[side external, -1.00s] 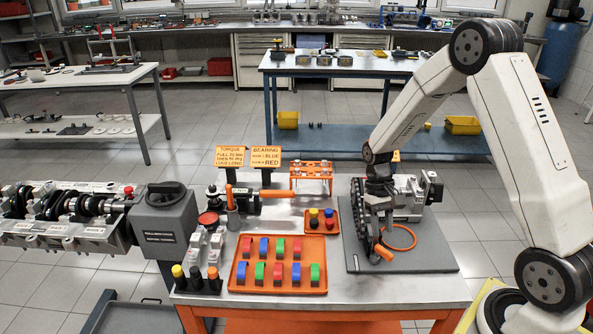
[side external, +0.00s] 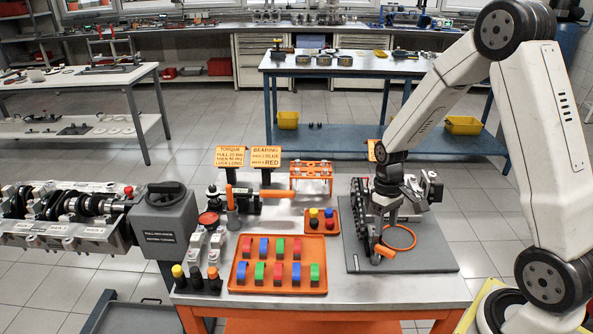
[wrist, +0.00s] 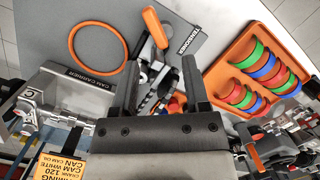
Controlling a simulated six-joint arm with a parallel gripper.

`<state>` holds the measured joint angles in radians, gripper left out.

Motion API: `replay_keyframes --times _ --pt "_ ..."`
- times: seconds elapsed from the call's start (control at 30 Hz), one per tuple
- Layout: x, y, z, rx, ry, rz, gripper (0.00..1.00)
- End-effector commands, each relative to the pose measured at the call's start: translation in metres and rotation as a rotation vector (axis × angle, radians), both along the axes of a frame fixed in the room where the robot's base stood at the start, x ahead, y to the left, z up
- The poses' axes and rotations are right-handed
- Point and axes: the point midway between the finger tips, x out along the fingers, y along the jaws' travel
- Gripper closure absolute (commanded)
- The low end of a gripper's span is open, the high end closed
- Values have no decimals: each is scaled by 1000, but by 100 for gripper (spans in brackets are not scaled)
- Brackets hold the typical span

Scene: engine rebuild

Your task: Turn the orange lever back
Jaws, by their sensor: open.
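The orange lever (side external: 384,251) sticks out at the front of the tensioner on the grey mat (side external: 440,262). In the wrist view the orange lever (wrist: 156,28) lies beyond my fingertips, beside the TENSIONER label (wrist: 187,40). My gripper (side external: 392,218) is above the tensioner area, behind the lever in the side view. In the wrist view my gripper (wrist: 161,65) is open, with its two fingers apart and nothing held. Dark tensioner parts show between the fingers. Whether a finger touches any part, I cannot tell.
An orange ring (side external: 413,243) lies on the mat right of the lever. The cam carrier (wrist: 80,85) stands close to my gripper. A dark chain (side external: 359,208) runs along the left. An orange tray (side external: 235,287) of coloured bearing pieces is farther left. The mat's front right is clear.

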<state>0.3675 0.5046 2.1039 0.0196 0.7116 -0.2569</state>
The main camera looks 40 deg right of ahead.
Motion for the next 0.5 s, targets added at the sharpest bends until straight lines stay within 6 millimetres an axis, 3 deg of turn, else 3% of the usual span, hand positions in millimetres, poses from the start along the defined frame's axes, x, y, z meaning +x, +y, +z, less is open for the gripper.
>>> replay_keyframes --times 0.2,0.5 --pt "-10 1 4 -37 -134 216 41" --pt "-12 2 5 -54 -173 286 41"
